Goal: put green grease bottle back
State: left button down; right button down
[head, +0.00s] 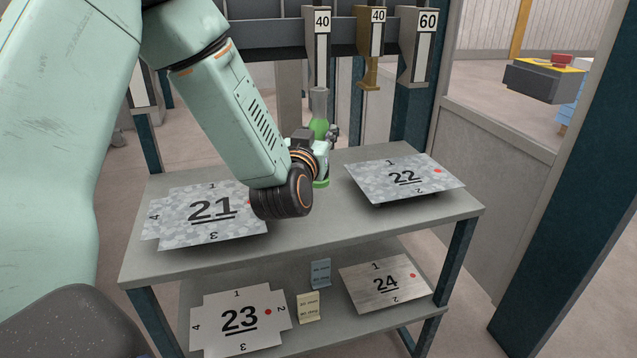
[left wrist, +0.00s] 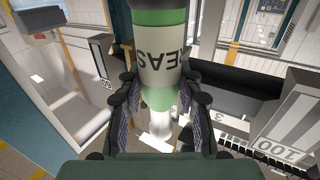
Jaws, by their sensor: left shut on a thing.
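The green grease bottle (head: 319,127) shows only in part in the head view, its middle hidden by my left wrist. It looks about upright above the two-level table. In the left wrist view the bottle (left wrist: 163,55) has a green band, a pale label with part of the word "GREAS", and a whitish tapered end. My left gripper (left wrist: 155,105) is shut on it, with a finger on either side. In the head view the left gripper (head: 329,137) is mostly hidden behind its wrist. My right gripper is not in view.
The table's top shelf (head: 310,225) carries plates 21 (head: 200,213) and 22 (head: 405,177). Plates 23 (head: 240,320) and 24 (head: 385,283) lie below, with two small labels (head: 308,307) between them. Tools marked 40 (head: 318,50) and 60 (head: 417,50) hang behind. The top shelf's front middle is bare.

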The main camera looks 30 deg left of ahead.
pick_arm(q)
notch_tip(320, 180, down, 3)
jog(key=shift+b, duration=0.35)
notch_tip(320, 180, down, 3)
jog(key=shift+r+b, duration=0.1)
jog(key=shift+b, duration=0.5)
jog(key=shift+w+f, duration=0.1)
jog(key=shift+f, duration=0.3)
jog(key=c, duration=0.9)
grip_release()
jog(key=shift+f, duration=0.15)
